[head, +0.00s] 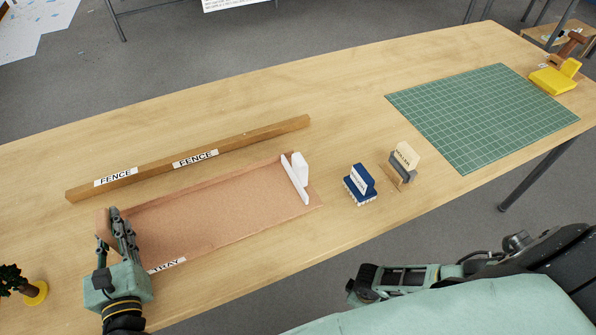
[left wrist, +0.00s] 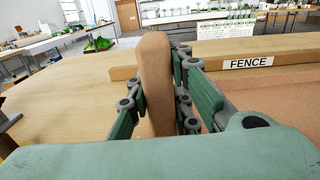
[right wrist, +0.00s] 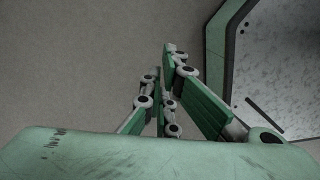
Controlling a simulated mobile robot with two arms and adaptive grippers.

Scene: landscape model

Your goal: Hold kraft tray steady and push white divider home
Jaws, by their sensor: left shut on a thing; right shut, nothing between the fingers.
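The kraft tray (head: 220,214) is a long, shallow brown tray lying on the table, with a "TRAY" label on its near edge. The white divider (head: 295,182) stands upright across the tray near its right end, with a raised block on it. My left gripper (head: 112,222) is shut on the tray's left end wall; the left wrist view shows the brown wall (left wrist: 157,80) between the fingers. My right gripper (right wrist: 160,75) is shut and empty, over the grey floor.
A wooden fence (head: 190,158) with two labels lies along the tray's far side. Right of the tray stand a blue brush (head: 360,184) and a beige-and-grey block (head: 402,164). A green cutting mat (head: 485,115) lies further right, with a yellow object (head: 555,78) near its corner.

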